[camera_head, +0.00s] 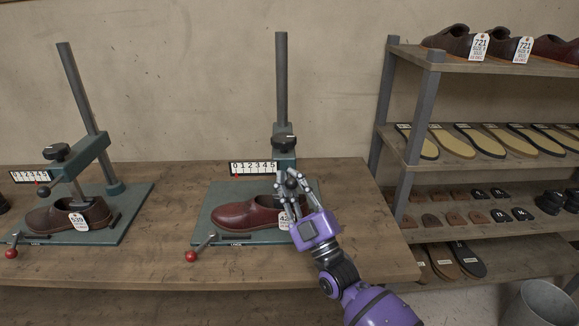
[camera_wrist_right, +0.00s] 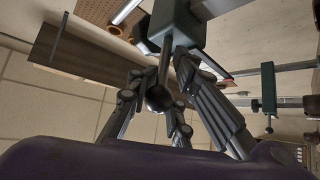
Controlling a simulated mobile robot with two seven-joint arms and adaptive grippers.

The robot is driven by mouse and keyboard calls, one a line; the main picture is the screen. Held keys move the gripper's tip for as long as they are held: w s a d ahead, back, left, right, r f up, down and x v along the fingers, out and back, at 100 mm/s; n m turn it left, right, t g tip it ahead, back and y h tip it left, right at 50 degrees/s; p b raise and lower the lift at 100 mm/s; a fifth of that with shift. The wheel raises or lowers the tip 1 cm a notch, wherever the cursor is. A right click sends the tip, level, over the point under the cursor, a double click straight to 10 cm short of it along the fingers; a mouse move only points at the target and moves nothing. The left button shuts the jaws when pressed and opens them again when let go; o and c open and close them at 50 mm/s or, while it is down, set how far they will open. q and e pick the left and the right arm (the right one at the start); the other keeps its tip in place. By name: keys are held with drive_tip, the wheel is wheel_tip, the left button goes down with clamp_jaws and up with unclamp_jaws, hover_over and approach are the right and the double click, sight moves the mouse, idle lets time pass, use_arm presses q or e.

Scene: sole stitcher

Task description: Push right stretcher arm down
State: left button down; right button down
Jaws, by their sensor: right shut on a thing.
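The right stretcher (camera_head: 281,80) has a grey post, a teal base plate and a teal arm (camera_head: 284,159) with a black knob on top. A reddish-brown shoe (camera_head: 245,214) sits on its base, below the arm. My right gripper (camera_head: 291,191) is beside the arm's front end, with its fingers shut around a black ball knob (camera_head: 291,184). In the right wrist view the ball knob (camera_wrist_right: 158,98) sits between the fingers, on a rod from a teal block (camera_wrist_right: 180,24). The fingers hide part of the arm and the shoe's heel. My left gripper is not in view.
A left stretcher (camera_head: 84,90) stands on the same wooden table (camera_head: 165,275), its arm low over a brown shoe (camera_head: 70,215). Red-ball levers (camera_head: 190,256) stick out at the front. A shelf rack (camera_head: 423,105) with shoes and soles stands at the right.

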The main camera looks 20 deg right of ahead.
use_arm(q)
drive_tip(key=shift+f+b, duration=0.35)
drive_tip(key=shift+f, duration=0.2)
use_arm(e)
drive_tip(key=shift+a+f, duration=0.1)
drive_tip(key=shift+f, duration=1.1)
drive_tip(key=c, duration=1.9)
unclamp_jaws()
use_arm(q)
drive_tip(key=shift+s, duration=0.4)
use_arm(e)
drive_tip(key=shift+o, duration=1.1)
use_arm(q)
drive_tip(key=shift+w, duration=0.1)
use_arm(e)
drive_tip(key=shift+r, duration=0.2)
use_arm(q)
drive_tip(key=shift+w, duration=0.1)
use_arm(e)
drive_tip(key=v, duration=1.2)
